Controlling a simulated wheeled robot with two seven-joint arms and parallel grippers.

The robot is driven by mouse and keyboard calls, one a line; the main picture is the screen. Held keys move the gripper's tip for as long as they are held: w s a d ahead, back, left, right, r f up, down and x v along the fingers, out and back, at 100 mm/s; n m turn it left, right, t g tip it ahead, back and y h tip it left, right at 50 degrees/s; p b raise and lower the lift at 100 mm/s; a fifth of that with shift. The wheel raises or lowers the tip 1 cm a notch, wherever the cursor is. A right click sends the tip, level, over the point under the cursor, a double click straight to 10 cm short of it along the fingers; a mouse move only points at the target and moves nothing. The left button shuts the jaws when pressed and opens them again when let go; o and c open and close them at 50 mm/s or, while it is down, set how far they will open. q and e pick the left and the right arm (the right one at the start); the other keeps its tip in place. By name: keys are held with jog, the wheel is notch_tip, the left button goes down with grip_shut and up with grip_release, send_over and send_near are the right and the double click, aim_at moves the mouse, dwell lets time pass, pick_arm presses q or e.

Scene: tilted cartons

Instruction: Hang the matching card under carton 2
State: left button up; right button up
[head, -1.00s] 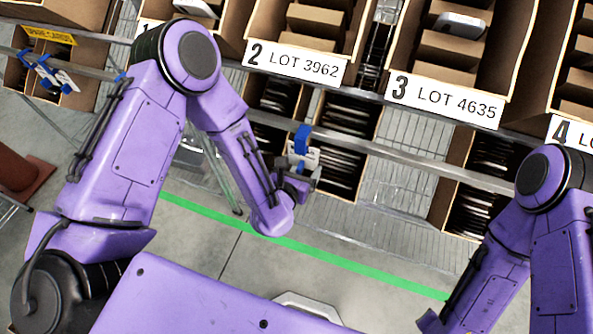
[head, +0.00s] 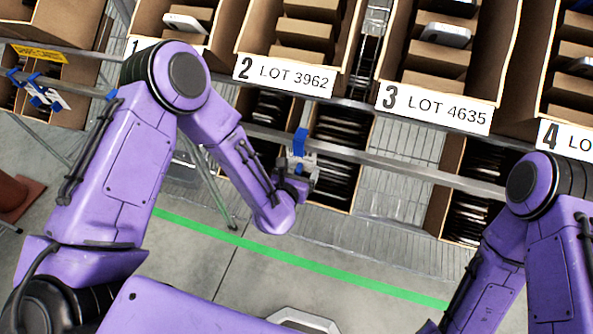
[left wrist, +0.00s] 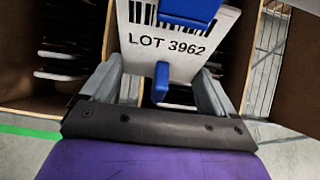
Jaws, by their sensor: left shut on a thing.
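My left gripper (head: 300,176) is shut on a white card (left wrist: 165,42) with a barcode and the print LOT 3962. A blue hook (left wrist: 190,8) tops the card; it also shows in the head view (head: 300,141). The hook overlaps the front rail (head: 380,161) below carton 2; I cannot tell whether it sits on the rail. Carton 2 (head: 258,40) is tilted, and its label (head: 284,75) reads 2 LOT 3962. The card's number matches it. My right gripper is out of view; only its arm shows at lower right.
Carton 3 (head: 405,78), labelled LOT 4635, stands to the right, with carton 4 beyond. Spare cards with blue hooks (head: 38,94) hang at far left under a yellow sign (head: 38,54). Lower boxes (head: 440,215) stand behind the rail. The floor in front is clear.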

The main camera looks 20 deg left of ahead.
pick_arm(q)
jog(key=shift+f, duration=0.3)
jog(key=o, duration=1)
jog(key=b+v, duration=0.2)
jog(key=v, duration=0.8)
jog(key=shift+s+r+b, duration=0.2)
jog(key=shift+b, duration=0.2)
